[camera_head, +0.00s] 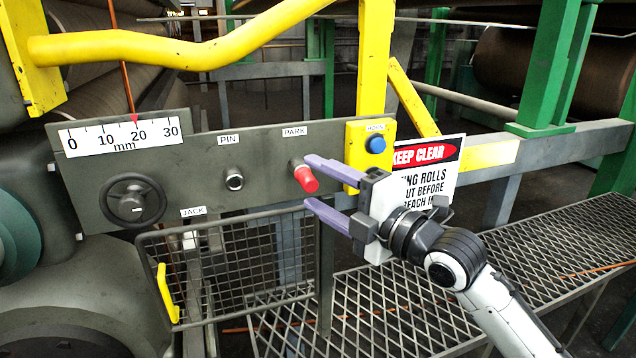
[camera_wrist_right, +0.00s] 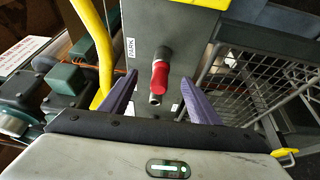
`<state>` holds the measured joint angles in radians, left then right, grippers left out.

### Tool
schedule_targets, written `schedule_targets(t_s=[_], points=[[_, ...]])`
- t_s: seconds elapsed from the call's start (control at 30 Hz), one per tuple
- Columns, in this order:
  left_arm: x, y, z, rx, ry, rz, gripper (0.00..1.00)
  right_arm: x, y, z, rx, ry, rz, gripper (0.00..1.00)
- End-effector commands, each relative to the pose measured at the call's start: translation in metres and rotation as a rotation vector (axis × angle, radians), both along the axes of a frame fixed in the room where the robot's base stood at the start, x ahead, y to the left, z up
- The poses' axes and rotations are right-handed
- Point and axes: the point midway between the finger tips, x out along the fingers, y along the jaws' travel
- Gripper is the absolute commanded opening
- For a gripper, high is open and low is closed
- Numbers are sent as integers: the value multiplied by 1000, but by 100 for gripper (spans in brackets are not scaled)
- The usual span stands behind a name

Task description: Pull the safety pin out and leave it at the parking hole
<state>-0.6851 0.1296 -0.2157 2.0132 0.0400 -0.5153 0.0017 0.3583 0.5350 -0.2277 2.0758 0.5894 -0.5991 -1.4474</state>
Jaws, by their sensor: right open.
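The safety pin (camera_head: 306,179) has a red grip and sits in the hole under the PARK label (camera_head: 294,132) on the dark grey panel. In the right wrist view its red grip (camera_wrist_right: 160,78) sticks out from the panel, between the two fingers and apart from both. My right gripper (camera_head: 312,182) is open, with purple fingers above and below the red grip in the head view. The PIN hole (camera_head: 234,180), a metal-rimmed socket under the PIN label (camera_head: 229,139), shows no pin in it. My left gripper is not in view.
A yellow HORN box (camera_head: 356,135) with a blue button is right of the pin, close to the gripper. A handwheel (camera_head: 132,201) and a scale (camera_head: 120,135) are at left. A mesh guard (camera_head: 235,262) hangs below the panel. A KEEP CLEAR sign (camera_head: 425,180) stands behind the gripper.

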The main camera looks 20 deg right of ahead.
Motion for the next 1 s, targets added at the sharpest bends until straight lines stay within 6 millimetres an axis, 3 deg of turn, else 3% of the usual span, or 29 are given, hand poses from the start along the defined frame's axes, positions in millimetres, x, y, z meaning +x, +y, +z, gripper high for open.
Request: schedule_targets(t_s=[0.7,1.0], points=[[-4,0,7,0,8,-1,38,-51,-1,0,-1,0,1,56],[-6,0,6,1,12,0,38,-58,-1,0,1,0,1,56]])
